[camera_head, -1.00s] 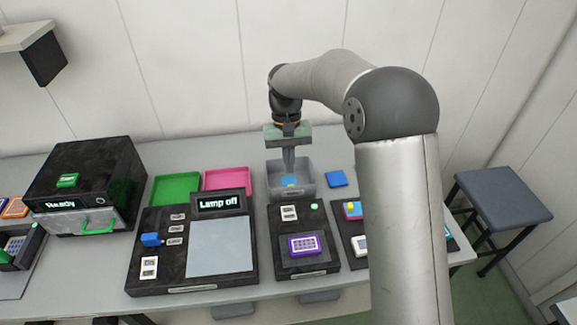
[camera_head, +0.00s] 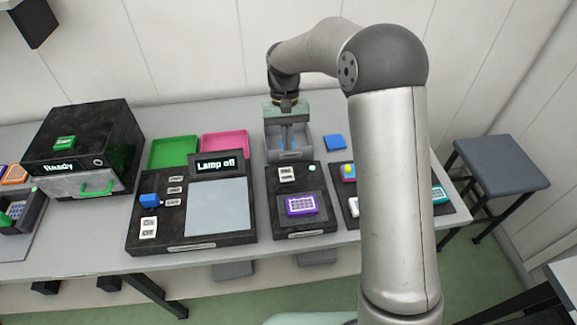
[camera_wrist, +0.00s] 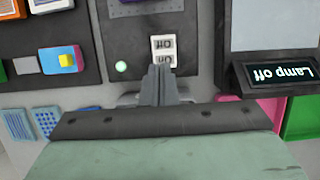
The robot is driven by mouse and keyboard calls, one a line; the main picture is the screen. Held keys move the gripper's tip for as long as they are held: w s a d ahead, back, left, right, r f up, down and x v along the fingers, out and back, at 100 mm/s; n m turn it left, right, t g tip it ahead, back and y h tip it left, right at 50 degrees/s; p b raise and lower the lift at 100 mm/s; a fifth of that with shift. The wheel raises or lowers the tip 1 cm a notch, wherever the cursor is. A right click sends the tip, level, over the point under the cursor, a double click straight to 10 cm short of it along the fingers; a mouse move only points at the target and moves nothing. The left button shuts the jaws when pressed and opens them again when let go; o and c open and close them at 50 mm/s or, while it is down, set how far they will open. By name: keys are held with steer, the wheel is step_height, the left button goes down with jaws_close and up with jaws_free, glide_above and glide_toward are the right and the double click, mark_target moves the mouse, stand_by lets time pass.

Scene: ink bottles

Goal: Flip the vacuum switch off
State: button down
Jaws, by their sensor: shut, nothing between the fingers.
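The vacuum switch (camera_head: 287,174) is a small white rocker marked On and Off. It sits on the black panel (camera_head: 277,215) that holds a purple plate, beside a lit green lamp (camera_head: 312,168). The wrist view shows the switch (camera_wrist: 163,46) and the glowing green lamp (camera_wrist: 121,66) close up. My gripper (camera_head: 288,150) is just behind the panel, over the grey bin. In the wrist view my gripper's fingertips (camera_wrist: 158,68) are shut and empty and overlap the switch's lower edge. I cannot tell whether they touch it.
The lamp station (camera_head: 138,238) reads "Lamp off" and stands left of the panel. Green (camera_head: 173,151) and pink (camera_head: 224,145) trays lie behind it. Another black panel (camera_head: 350,219) stands to the right.

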mark_target(289, 177)
steer(key=p+x, duration=0.1)
steer(key=x, duration=0.7)
steer(key=shift+s+f, duration=0.1)
steer(key=shift+f, duration=0.25)
